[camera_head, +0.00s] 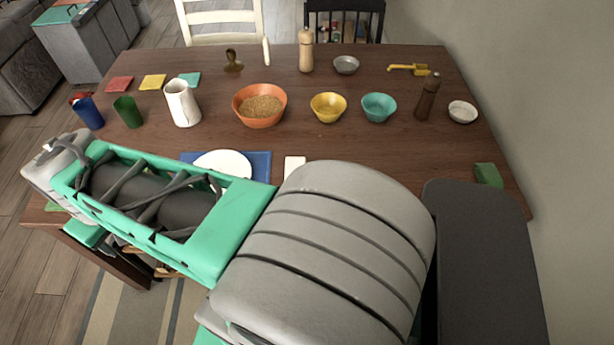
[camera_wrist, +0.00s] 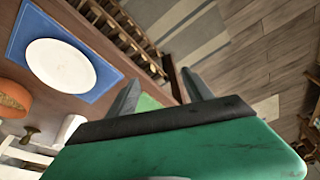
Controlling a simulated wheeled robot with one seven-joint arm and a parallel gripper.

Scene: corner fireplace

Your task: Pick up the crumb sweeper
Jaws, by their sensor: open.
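I cannot tell for sure which object is the crumb sweeper. A small yellow tool with a handle (camera_head: 409,69) lies at the back right of the table, and a small brown knobbed object (camera_head: 233,61) stands at the back left. My gripper (camera_wrist: 160,92) is open in the wrist view, with two dark fingers apart. A light green patch (camera_wrist: 148,104) shows between the fingers, beyond them; I cannot tell whether it touches them. My arm reaches across the table's front left, far from the yellow tool. In the head view my fingers are mostly hidden.
The wooden table (camera_head: 330,90) holds an orange bowl (camera_head: 271,118), yellow bowl (camera_head: 317,112), teal bowl (camera_head: 379,107), pepper mill (camera_head: 427,98) and white jug (camera_head: 182,103). A white plate (camera_wrist: 62,66) lies on a blue mat (camera_wrist: 103,72). A wall (camera_head: 540,120) bounds the right.

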